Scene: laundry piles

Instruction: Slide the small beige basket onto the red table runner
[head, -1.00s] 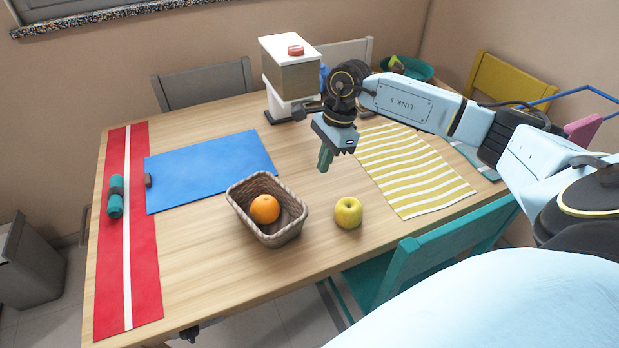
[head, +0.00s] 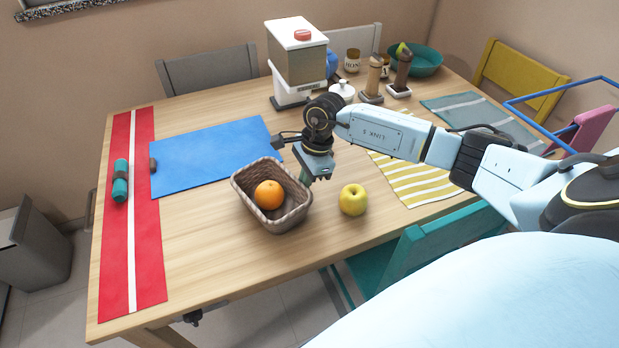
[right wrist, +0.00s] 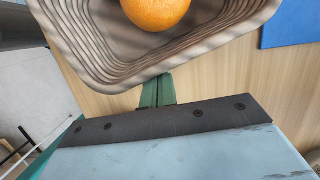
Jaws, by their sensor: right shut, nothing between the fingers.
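The small beige basket (head: 272,213) sits on the wooden table near its middle, with an orange (head: 269,195) inside; both also show in the right wrist view, basket (right wrist: 110,55) and orange (right wrist: 156,8). The red table runner (head: 118,250) with a white stripe lies along the table's left end, well left of the basket. My right gripper (head: 308,181) is shut and empty, pointing down close beside the basket's right side. In the right wrist view its green fingers (right wrist: 157,90) are together at the basket's edge; I cannot tell whether they touch it. My left gripper is not in view.
A blue mat (head: 215,158) lies behind the basket, toward the runner. A yellow apple (head: 353,200) stands right of the basket. A teal roll (head: 120,181) lies on the runner, and a dark small object (head: 153,164) at its edge. Bare wood lies between basket and runner.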

